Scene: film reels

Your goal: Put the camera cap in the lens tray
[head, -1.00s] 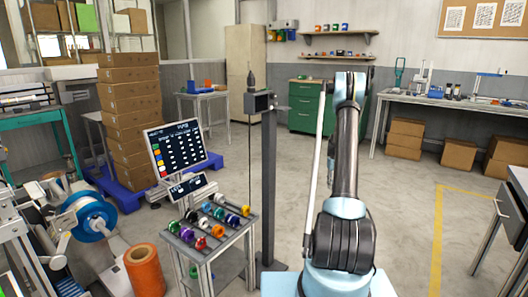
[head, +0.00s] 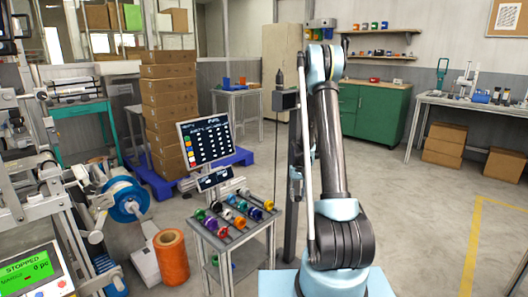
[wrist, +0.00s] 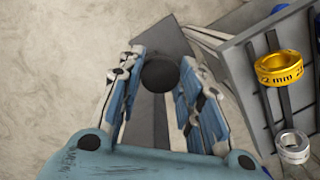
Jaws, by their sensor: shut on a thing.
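In the wrist view, my gripper (wrist: 156,84) has its two blue-and-white fingers on either side of a round, dark camera cap (wrist: 160,73) and is shut on it. The cap is held above the floor, with a dark post behind it. In the head view my arm rises in front, and my gripper is mostly hidden behind it, so the cap does not show there. I cannot pick out a lens tray with certainty in either view.
A small cart (head: 236,247) with several coloured rings stands left of my arm; a yellow ring (wrist: 279,69) and a silver ring (wrist: 293,147) show in the wrist view. A dark post (head: 291,215) stands close by. Open floor (head: 425,225) lies to the right.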

